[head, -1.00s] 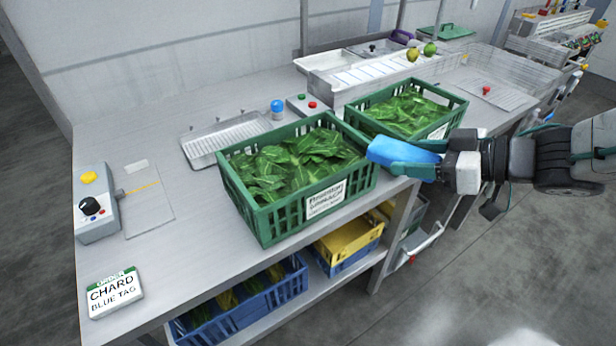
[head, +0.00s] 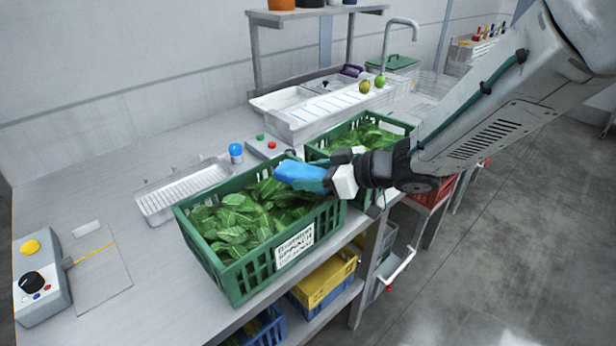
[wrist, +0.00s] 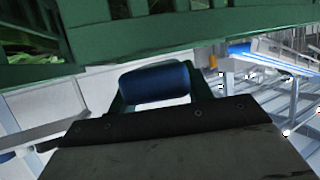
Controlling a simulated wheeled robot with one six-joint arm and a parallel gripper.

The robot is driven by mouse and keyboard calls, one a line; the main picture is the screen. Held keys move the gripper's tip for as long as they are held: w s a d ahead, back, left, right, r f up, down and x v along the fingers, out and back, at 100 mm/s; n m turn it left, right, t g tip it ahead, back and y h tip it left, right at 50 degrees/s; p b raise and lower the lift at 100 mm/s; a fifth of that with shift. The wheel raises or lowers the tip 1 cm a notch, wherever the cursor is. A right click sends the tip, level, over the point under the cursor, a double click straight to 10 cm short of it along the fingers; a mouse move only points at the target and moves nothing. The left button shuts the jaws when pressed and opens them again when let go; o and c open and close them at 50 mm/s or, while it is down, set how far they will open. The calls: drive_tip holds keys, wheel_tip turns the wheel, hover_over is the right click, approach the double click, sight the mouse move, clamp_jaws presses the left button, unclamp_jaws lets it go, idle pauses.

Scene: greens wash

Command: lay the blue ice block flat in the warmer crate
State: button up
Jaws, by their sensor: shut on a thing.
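The blue ice block (head: 300,174) is held in my gripper (head: 318,178), which is shut on it. In the head view the block is over the right end of the nearer green crate (head: 222,272), close to the farther green crate (head: 405,126). Both crates hold leafy greens. The nearer crate has a white label (head: 295,247); its small print is too blurred to read fully. In the wrist view the block (wrist: 155,83) sits between the fingers, with a green crate wall (wrist: 140,35) close by. Which crate is warmer cannot be told.
A ribbed drain tray (head: 180,195) and a blue-capped jar (head: 236,152) are behind the nearer crate. A control box (head: 40,282) is at left. The sink unit (head: 310,112) and tap (head: 400,25) are behind. Yellow (head: 325,282) and blue crates are on the shelf below.

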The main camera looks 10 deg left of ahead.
drive_tip(key=shift+s+a+f, duration=0.1)
drive_tip(key=shift+f, duration=0.3)
drive_tip(key=shift+f, duration=0.1)
drive_tip(key=shift+f, duration=0.4)
drive_tip(key=shift+f, duration=0.1)
drive_tip(key=o, duration=1.1)
